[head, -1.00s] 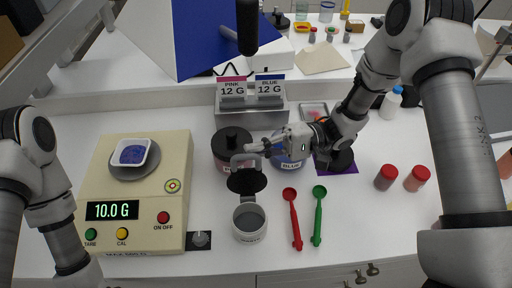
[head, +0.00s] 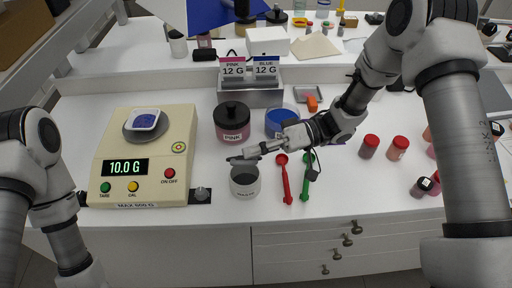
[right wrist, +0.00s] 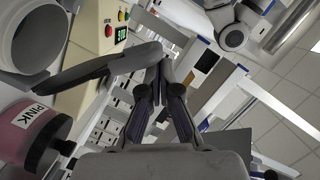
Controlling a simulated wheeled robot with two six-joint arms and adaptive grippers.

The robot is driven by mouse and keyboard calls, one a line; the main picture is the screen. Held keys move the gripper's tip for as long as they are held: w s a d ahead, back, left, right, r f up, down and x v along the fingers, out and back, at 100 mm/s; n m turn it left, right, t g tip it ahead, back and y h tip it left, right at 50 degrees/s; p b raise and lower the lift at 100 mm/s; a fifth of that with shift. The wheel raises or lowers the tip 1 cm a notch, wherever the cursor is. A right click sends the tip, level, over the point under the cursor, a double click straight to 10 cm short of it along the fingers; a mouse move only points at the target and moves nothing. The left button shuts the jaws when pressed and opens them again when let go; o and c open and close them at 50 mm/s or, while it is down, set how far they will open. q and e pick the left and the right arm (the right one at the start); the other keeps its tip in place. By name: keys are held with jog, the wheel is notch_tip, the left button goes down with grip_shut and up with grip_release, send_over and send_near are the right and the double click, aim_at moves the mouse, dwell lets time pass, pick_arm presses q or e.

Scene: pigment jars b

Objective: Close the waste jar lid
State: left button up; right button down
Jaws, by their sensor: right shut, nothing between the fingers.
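The waste jar (head: 244,186) is a small white jar in front of the pink jar in the head view. Its mouth is uncovered and shows a grey inside. Its dark hinged lid (head: 237,160) stands raised at the far side of the mouth, seen nearly edge-on. In the right wrist view the lid (right wrist: 112,66) juts out from the white jar's rim (right wrist: 30,78). My right gripper (head: 247,156) is shut and empty beside the lid, its tips (right wrist: 160,76) close to the lid's edge; I cannot tell whether they touch. My left gripper is out of view.
The scale (head: 165,172), reading 10.0 G, stands left of the jar. The pink jar (head: 233,130) and blue jar (head: 280,123) stand behind. A red spoon (head: 284,182) and a green spoon (head: 306,185) lie to the right. Red-capped jars (head: 397,150) stand further right.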

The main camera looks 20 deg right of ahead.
jog(key=shift+s+a+f+n+t+h+b, duration=0.3)
jog(key=shift+s+f+n+b, duration=0.65)
jog(key=shift+f, duration=0.65)
jog(key=shift+s+a+f+n+t+h+b, duration=0.15)
jog(key=shift+s+f+n+t+b, duration=0.2)
jog(key=shift+s+f+n+b, duration=0.75)
jog(key=shift+s+a+f+n+t+h+b, duration=0.1)
jog(key=shift+s+f+n+t+h+b, duration=0.35)
jog(key=shift+f+n+b, duration=1.15)
jog(key=shift+s+f+m+p, duration=0.15)
jog(key=shift+f+m+p, duration=0.3)
jog(key=shift+f+p, duration=0.2)
jog(key=shift+r, duration=0.15)
jog(key=d+r+p, duration=0.3)
jog(key=d+r, duration=0.3)
jog(key=d, duration=0.3)
jog(key=shift+s+d+r, duration=0.15)
jog(key=shift+d+r, duration=0.05)
jog(key=shift+d, duration=0.2)
